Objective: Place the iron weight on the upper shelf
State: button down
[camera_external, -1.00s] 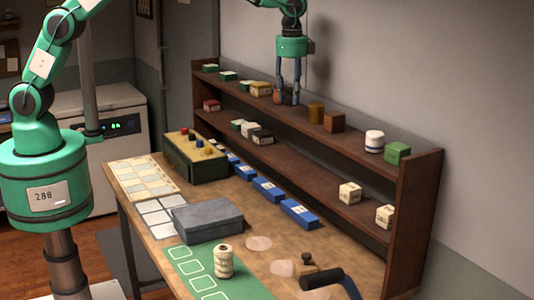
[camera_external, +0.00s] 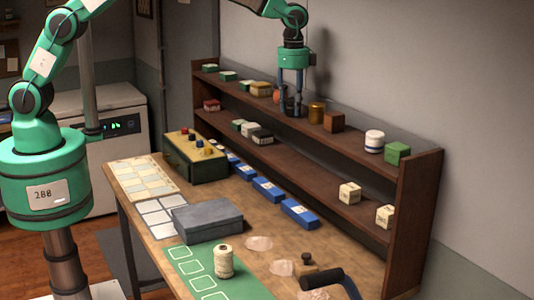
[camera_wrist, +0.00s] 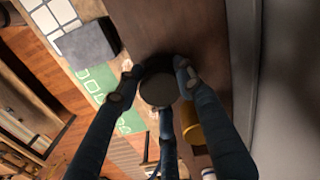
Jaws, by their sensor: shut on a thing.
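My gripper (camera_external: 293,106) is over the upper shelf (camera_external: 350,145) of the brown wall rack, fingers pointing down. In the wrist view its fingers close around the dark, round iron weight (camera_wrist: 158,88). In the external view the weight is a small dark shape (camera_external: 289,106), partly hidden by the fingers. It is at the level of the upper shelf, between a reddish round item (camera_external: 278,96) and a brass cylinder (camera_external: 316,113). I cannot tell whether its underside touches the board.
On the upper shelf to the right stand a brown cube (camera_external: 334,122), a white-and-blue jar (camera_external: 374,141) and a green box (camera_external: 397,153). The brass cylinder is close beside my fingers in the wrist view (camera_wrist: 192,125). The workbench below holds a grey box (camera_external: 208,218) and several blue boxes.

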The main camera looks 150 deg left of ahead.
aim_at(293, 100)
dwell(0.3)
jog(key=c, duration=1.1)
grip_release()
jog(key=shift+f, duration=0.1)
notch_tip(293, 100, up, 12)
jog(key=shift+r+b, duration=0.15)
jog(key=shift+b, duration=0.3)
